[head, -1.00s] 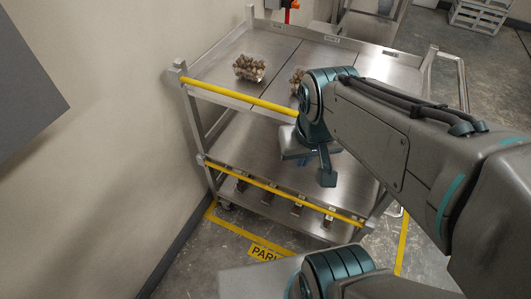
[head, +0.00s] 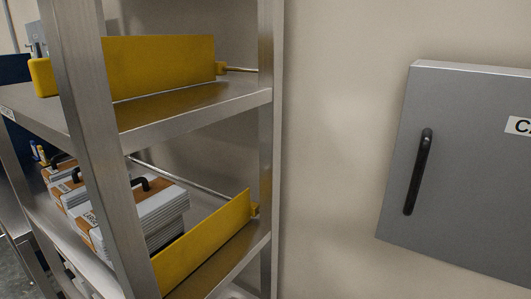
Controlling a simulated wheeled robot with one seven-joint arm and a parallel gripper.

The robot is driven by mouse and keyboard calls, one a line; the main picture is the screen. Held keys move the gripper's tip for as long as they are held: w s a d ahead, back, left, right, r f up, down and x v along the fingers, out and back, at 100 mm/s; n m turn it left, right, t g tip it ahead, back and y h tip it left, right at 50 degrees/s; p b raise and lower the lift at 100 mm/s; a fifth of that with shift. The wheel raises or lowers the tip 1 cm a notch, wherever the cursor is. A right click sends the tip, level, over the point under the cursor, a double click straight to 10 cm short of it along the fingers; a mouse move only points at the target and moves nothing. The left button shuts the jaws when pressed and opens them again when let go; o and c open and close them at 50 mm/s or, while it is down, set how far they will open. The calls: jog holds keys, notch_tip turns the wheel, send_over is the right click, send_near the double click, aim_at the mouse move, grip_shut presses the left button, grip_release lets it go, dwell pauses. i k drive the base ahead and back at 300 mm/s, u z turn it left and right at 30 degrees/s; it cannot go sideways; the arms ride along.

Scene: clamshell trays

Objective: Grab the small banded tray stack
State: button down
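Banded tray stacks stand on the middle shelf of a steel rack at the left of the head view. The nearest stack (head: 165,208) is pale grey, with a brown-orange band and a black handle on top. Its front label seems to read "LARGE". Two more banded stacks stand beyond it, one behind the other: a middle one (head: 72,191) and a far one (head: 53,174), each with a dark handle. The rack's front post hides part of the stacks. I cannot tell which stack is the small one. My gripper is not in view.
The steel rack has an upper shelf (head: 190,108) with a yellow end guard (head: 160,66) and a lower yellow guard (head: 205,240) beside the nearest stack. A grey wall cabinet (head: 465,170) with a black handle hangs at the right. Bare wall lies between.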

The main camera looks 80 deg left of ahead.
aim_at(54, 173)
jog(key=u, duration=5.15)
jog(key=i, duration=2.6)
jog(key=z, duration=1.35)
